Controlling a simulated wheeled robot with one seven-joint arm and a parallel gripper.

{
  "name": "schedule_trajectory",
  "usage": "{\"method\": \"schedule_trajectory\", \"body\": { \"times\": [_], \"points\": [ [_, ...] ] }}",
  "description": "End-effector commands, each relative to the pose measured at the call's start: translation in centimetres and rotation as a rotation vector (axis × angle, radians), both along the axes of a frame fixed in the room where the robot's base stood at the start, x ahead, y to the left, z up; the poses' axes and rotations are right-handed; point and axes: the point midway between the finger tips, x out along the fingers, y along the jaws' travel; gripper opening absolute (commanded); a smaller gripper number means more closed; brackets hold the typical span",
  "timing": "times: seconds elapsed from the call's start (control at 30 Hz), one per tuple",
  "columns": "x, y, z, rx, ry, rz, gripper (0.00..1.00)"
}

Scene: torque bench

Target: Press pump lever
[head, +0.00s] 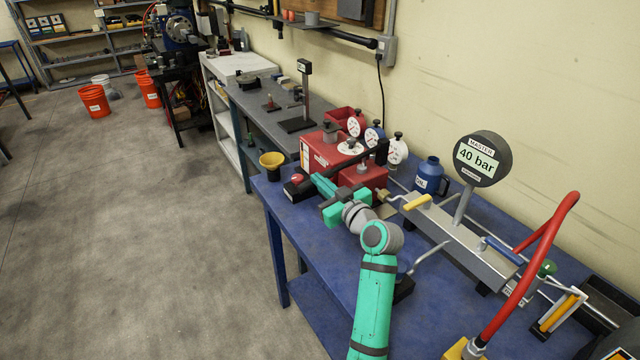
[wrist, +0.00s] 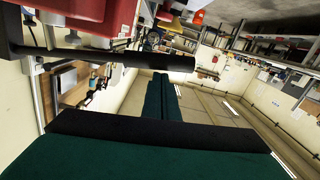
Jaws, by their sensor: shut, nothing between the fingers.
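My gripper (head: 320,182) reaches over the blue bench beside a red gauge unit (head: 363,186). Its teal fingers are shut and empty; they also show in the wrist view (wrist: 160,76). A black bar with a thick grip (head: 366,158) slants across the front of the red unit, close to my fingers. It crosses the upper left of the wrist view (wrist: 130,52), beside the fingertips, and I cannot tell whether they touch. I cannot tell which is the pump lever.
A round display (head: 478,159) reading 40 bar stands above a grey manifold (head: 450,230). The floor left of the bench (head: 276,250) is clear.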

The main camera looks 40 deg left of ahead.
Motion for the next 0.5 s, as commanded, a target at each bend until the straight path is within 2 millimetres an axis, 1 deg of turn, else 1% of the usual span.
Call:
{"method": "schedule_trajectory", "body": {
  "times": [0.03,0.1,0.13,0.2,0.3,0.5],
  "points": [
    [-0.1,-0.1,1.4,0.006,-0.009,-0.001,0.0],
    [-0.3,-0.8,2.6,0.01,-0.012,-0.004,0.0],
    [-0.4,-1.7,2.4,0.01,-0.009,-0.008,0.0],
    [-0.8,-3.4,2.5,0.012,-0.011,-0.01,0.0],
    [-1.6,-5.3,2.8,0.014,-0.013,-0.008,0.0],
    [-2.9,-8.0,3.1,0.015,-0.015,-0.001,0.0]
  ]
}}
